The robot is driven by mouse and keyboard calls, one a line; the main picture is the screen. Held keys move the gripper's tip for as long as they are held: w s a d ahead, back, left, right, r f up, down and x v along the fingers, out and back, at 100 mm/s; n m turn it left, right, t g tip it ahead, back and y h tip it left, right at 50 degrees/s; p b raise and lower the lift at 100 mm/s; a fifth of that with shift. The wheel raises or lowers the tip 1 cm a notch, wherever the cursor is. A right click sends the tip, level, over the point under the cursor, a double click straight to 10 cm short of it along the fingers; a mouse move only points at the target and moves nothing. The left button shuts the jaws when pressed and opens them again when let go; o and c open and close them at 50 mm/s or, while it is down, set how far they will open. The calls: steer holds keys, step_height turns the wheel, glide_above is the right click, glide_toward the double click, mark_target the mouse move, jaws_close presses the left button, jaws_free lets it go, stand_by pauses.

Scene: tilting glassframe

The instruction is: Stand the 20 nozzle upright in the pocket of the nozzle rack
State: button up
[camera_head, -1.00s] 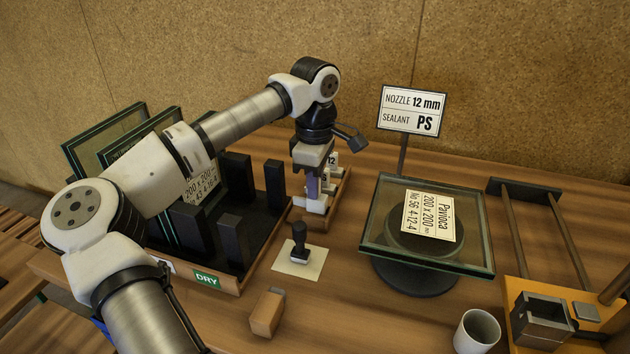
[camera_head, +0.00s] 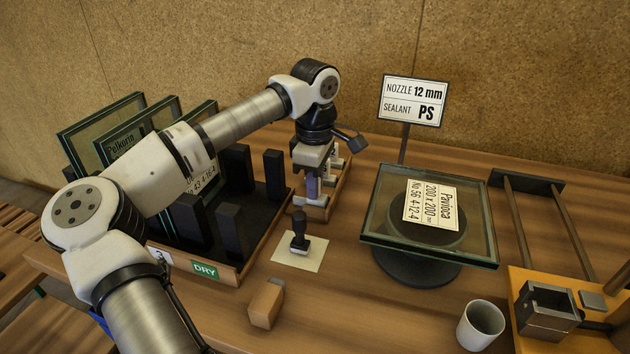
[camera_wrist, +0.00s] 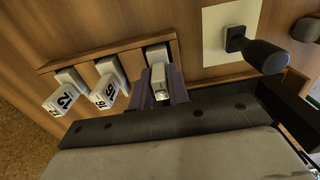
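The wooden nozzle rack (camera_wrist: 108,42) runs across the upper left of the wrist view. Two white nozzles stand in it, marked 12 (camera_wrist: 64,98) and 16 (camera_wrist: 104,92). A third pale nozzle (camera_wrist: 158,78) is in line with them at the rack's right end, over a dark pocket; its number is not readable, and it is presumably the 20 nozzle. My gripper (camera_wrist: 161,88) has a purple finger close against each side of this nozzle. The nozzle looks upright; whether its base is fully seated is unclear. The gripper (camera_head: 313,188) points down at the rack's near end (camera_head: 337,196) in the head view.
A black stamp (camera_head: 299,232) stands on a pale card (camera_head: 301,255) just in front of the rack. A dark slotted stand with glass panes (camera_head: 205,255) is close on the left. A glass unit (camera_head: 375,229) lies on a turntable at right. A cup (camera_head: 480,325) stands front right.

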steer(key=o, duration=0.4)
steer(key=shift+r, duration=0.1)
step_height(320, 180, up, 14)
steer(key=shift+f+b, duration=0.1)
steer(key=shift+b, duration=0.2)
steer(key=shift+f, duration=0.1)
